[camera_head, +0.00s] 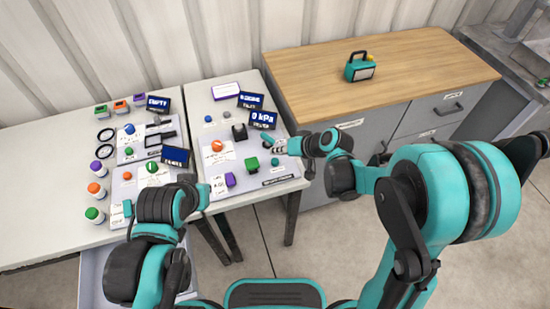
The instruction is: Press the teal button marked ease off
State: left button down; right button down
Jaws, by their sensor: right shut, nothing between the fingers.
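My right gripper (268,145) is shut and empty. Its fingertips are over the right edge of the panel, a little behind the teal button in the picture; I cannot tell how high they are above it. My left arm reaches in at the lower left, in front of the left panel. Its wrist largely hides my left gripper, and its fingers cannot be made out.
Several coloured-cap jars stand at left. A teal lantern-like item (359,67) stands on the wooden cabinet (420,60).

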aim_at(277, 162)
notch_tip(277, 162, up, 3)
jog(key=shift+r+p, duration=0.15)
jog(key=shift+p, duration=0.85)
jog(key=s+d+r+m+t+h, duration=0.1)
jog(key=s+d+r+h, duration=0.2)
jog(key=s+d, duration=0.5)
jog(key=s+d+r+h, duration=0.4)
jog(key=s+d+r, duration=0.1)
jog(key=s+d, duration=0.4)
jog(key=shift+s+r+m+t, duration=0.15)
jog(key=shift+s+m+t, duration=0.25)
jog(key=shift+s, duration=0.4)
